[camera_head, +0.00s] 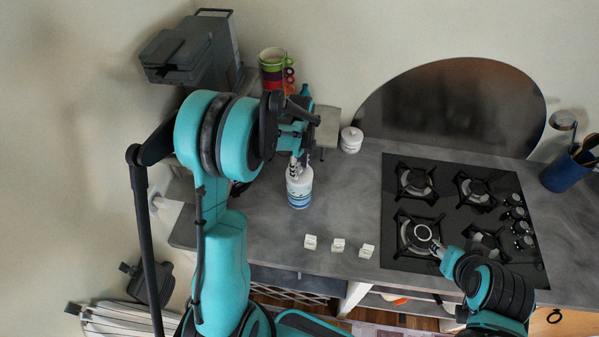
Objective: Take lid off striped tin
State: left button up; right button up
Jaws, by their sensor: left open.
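The striped tin (299,199), white with blue bands, stands upright on the grey counter, left of the hob. Its pale top, where the lid (304,173) sits, is partly covered by my gripper. My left gripper (296,162) is open and points down at the top of the tin. I cannot tell whether its fingers touch the lid. My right gripper (437,246) is over the front left burner of the hob, small and partly dark, so its jaw state is unclear.
A black gas hob (455,205) fills the counter's right part. Several small white blocks (338,245) lie along the front edge. A white lidded jar (351,140) stands behind the tin, stacked cups (275,68) at the back left, a blue utensil pot (566,172) far right.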

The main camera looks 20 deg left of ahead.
pick_arm(q)
grip_shut()
jog(key=shift+r, duration=0.1)
